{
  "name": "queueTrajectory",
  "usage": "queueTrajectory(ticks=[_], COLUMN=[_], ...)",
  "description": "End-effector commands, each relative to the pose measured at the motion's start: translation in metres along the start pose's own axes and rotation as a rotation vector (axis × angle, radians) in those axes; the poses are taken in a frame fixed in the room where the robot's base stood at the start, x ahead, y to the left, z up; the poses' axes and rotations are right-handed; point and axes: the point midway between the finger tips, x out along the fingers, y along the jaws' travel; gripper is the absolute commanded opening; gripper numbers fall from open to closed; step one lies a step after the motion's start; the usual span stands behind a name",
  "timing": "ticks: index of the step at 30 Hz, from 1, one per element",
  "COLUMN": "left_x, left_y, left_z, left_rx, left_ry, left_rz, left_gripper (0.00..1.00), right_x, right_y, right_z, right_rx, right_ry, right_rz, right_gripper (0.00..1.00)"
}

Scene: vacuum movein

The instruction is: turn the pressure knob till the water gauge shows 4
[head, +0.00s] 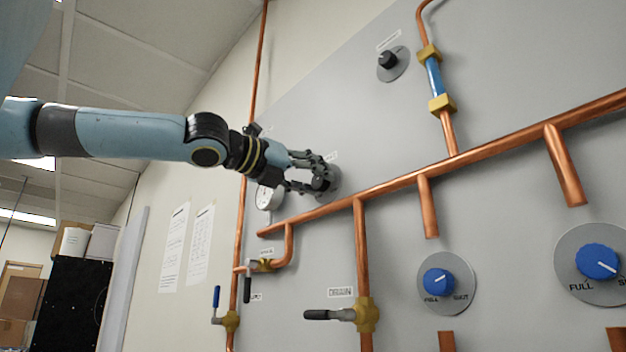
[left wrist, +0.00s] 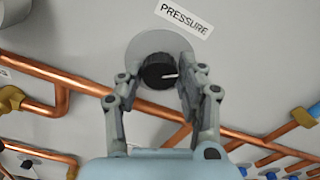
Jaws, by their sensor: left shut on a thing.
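The pressure knob (left wrist: 158,74) is black with a white pointer line and sits on a round grey plate (left wrist: 150,45) under a PRESSURE label (left wrist: 184,19) in the left wrist view. The pointer points to the right there. My left gripper (left wrist: 157,85) is shut on the knob, one finger at each side. In the head view my left gripper (head: 322,178) reaches the panel from the left and covers much of the knob. The gauge (head: 268,197) with a white face is partly behind my gripper; its reading is too small to tell. My right gripper is not in view.
A copper pipe (head: 400,183) runs across the grey panel just below the knob. Blue FULL/SHUT knobs (head: 438,282) are at the lower right. A black knob (head: 388,60) is higher up. A dark-handled valve (head: 366,314) stands below. The panel above my gripper is clear.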

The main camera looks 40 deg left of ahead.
Motion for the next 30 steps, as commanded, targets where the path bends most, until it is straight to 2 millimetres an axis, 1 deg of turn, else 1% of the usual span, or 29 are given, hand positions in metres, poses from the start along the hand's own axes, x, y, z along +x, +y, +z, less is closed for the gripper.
queueTrajectory(ticks=[1, 6, 12, 29, 30], left_x=[0.0006, 0.0007, 0.0007, 0.0008, 0.0008], left_y=[-0.0002, -0.0003, -0.0003, -0.0003, -0.0003], left_z=[-0.0043, -0.0046, -0.0050, -0.0056, -0.0056], left_rx=[0.030, 0.127, 0.197, 0.227, 0.227], left_ry=[0.008, 0.008, 0.009, 0.010, 0.010], left_rz=[-0.001, -0.002, -0.002, -0.002, -0.002], left_gripper=[0.06, 0.06, 0.06, 0.06, 0.40], right_x=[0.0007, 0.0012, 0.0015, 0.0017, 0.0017], right_y=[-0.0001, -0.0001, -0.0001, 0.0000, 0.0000], right_z=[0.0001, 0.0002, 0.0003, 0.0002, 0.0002], right_rx=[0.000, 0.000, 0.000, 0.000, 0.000], right_ry=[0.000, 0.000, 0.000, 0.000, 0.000], right_rz=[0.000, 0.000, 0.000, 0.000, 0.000], right_gripper=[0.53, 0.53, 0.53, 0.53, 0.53])
